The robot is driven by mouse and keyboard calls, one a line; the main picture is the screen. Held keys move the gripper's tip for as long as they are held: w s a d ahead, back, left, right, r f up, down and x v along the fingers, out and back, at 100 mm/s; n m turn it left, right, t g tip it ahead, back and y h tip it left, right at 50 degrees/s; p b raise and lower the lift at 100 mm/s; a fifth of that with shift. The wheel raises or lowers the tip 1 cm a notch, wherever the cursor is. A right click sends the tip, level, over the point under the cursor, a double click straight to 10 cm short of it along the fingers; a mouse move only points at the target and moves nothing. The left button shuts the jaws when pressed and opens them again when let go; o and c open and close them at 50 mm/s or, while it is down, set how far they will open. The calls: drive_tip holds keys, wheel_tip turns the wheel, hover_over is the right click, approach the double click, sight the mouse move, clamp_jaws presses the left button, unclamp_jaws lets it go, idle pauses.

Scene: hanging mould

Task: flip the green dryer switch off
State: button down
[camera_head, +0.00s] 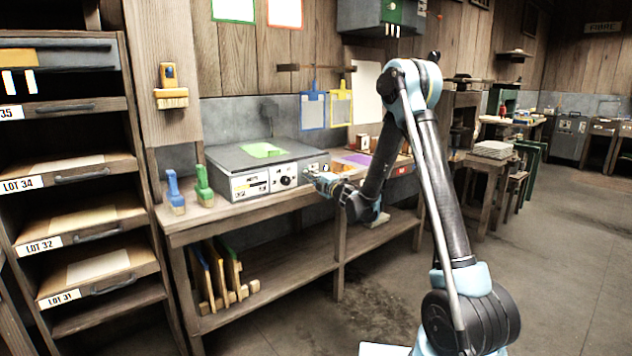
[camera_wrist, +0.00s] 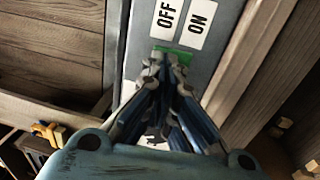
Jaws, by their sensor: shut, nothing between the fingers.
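The dryer is a grey box (camera_head: 225,157) on the wooden bench, with a green sheet on its lid and a white panel and dial on its front. My gripper (camera_head: 311,173) is at the right end of that front. In the wrist view my gripper (camera_wrist: 171,60) is shut and empty, its tips over or against a green switch (camera_wrist: 185,55). The switch is mostly hidden behind the fingers, so its position cannot be told. An OFF label (camera_wrist: 167,15) and an ON label (camera_wrist: 198,22) sit side by side just beyond it. Contact is not certain.
A blue brush (camera_head: 175,192) and a green brush (camera_head: 203,186) stand on the bench left of the dryer. A purple and orange tray (camera_head: 355,160) lies to its right. A drawer rack (camera_head: 75,170) stands at the left.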

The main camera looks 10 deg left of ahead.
drive_tip(key=shift+w+a, duration=0.25)
drive_tip(key=shift+r, duration=0.1)
drive_tip(key=shift+w+a+r, duration=0.1)
drive_tip(key=shift+w+a, duration=0.1)
drive_tip(key=shift+a, duration=0.05)
drive_tip(key=r+v, duration=0.3)
drive_tip(key=v, duration=1)
drive_tip(key=shift+s+d, duration=0.35)
drive_tip(key=shift+d, duration=0.05)
drive_tip(key=shift+d+r, duration=0.1)
